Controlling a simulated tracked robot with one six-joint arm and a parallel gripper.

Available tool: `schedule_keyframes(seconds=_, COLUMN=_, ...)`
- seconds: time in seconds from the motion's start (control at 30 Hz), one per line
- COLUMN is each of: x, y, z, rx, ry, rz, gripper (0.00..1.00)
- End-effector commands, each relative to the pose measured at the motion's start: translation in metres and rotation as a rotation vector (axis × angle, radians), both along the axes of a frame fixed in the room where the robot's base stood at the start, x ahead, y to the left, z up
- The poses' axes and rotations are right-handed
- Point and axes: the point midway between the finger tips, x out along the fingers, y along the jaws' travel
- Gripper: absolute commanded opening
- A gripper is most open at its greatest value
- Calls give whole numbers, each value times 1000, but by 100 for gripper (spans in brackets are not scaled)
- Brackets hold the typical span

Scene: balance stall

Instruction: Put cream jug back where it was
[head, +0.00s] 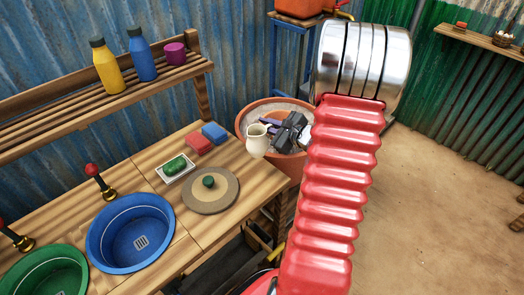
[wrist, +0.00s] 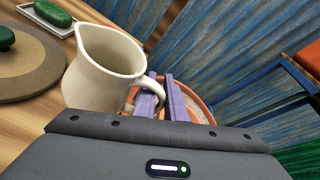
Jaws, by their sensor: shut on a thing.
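The cream jug (head: 257,139) is small, pale and upright. In the head view it shows in front of the terracotta pot, close to the table's right end. It also shows large in the wrist view (wrist: 105,70), its open mouth up and its handle toward my gripper. My gripper (head: 271,131) is shut on the jug's handle. In the wrist view its lavender fingers (wrist: 161,96) lie around the handle. The jug's base is hidden in the wrist view, and I cannot tell how high it hangs.
The wooden table (head: 150,170) carries a round board (head: 222,196) with a green knob, a white soap dish (head: 163,178), red (head: 198,143) and blue (head: 214,132) sponges, and a blue basin (head: 130,234). A terracotta pot (head: 290,178) stands at its end. A bottle shelf (head: 130,97) is behind.

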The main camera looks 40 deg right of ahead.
Motion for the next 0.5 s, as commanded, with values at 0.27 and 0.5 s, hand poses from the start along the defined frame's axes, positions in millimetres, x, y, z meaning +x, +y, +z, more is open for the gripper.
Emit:
schedule_keyframes(seconds=0.27, x=0, y=0, z=-36, rx=2, ry=0, rz=-1, gripper=0)
schedule_keyframes(seconds=0.5, x=0, y=-1, z=-40, rx=0, ry=-2, rz=-1, gripper=0)
